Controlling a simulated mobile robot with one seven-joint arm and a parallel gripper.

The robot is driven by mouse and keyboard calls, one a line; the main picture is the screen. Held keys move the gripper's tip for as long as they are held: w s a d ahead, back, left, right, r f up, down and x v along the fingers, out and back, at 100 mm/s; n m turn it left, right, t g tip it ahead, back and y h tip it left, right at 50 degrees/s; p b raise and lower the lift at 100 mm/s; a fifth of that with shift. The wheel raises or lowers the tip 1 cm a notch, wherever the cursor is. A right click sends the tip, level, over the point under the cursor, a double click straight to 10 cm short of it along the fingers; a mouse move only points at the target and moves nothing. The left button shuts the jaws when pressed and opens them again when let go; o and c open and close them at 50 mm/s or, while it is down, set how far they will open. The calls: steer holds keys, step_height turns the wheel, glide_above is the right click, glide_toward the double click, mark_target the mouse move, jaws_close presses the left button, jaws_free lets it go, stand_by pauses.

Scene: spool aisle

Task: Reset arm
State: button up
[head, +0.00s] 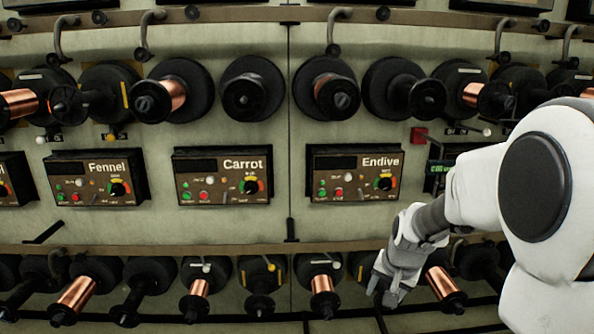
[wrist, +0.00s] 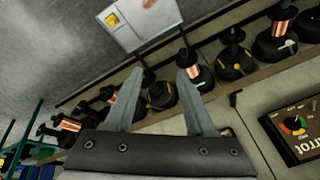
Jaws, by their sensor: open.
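My gripper (head: 388,290) is at the lower right of the head view, in front of the lower spool row and below the Endive panel. In the wrist view my gripper (wrist: 160,88) shows two grey fingers spread apart with nothing between them. Behind the fingertips is the lower row of spools, including a copper spool (wrist: 194,68). In the head view my arm comes in from the right and hides part of the rack there.
Control panels Fennel (head: 98,178), Carrot (head: 222,176) and Endive (head: 354,173) sit on the wall between two spool rows. Upper spools (head: 252,88) and lower copper spools (head: 322,296) stick out from the rack. A red box (head: 419,136) is right of Endive.

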steer(key=s+a+r+n, duration=0.2)
steer(key=s+r, duration=0.2)
steer(key=s, duration=0.4)
steer(key=s+a+r+n+t, duration=0.1)
steer(key=s+r+n, duration=0.1)
steer(key=s+r, duration=0.45)
steer(key=s+a+r+n, duration=0.2)
steer(key=s+r, duration=0.1)
steer(key=s, duration=0.6)
step_height(320, 180, up, 17)
steer(key=p, duration=1.7)
steer(key=shift+s+d+p, duration=0.2)
steer(key=shift+p, duration=0.15)
steer(key=shift+d, duration=0.1)
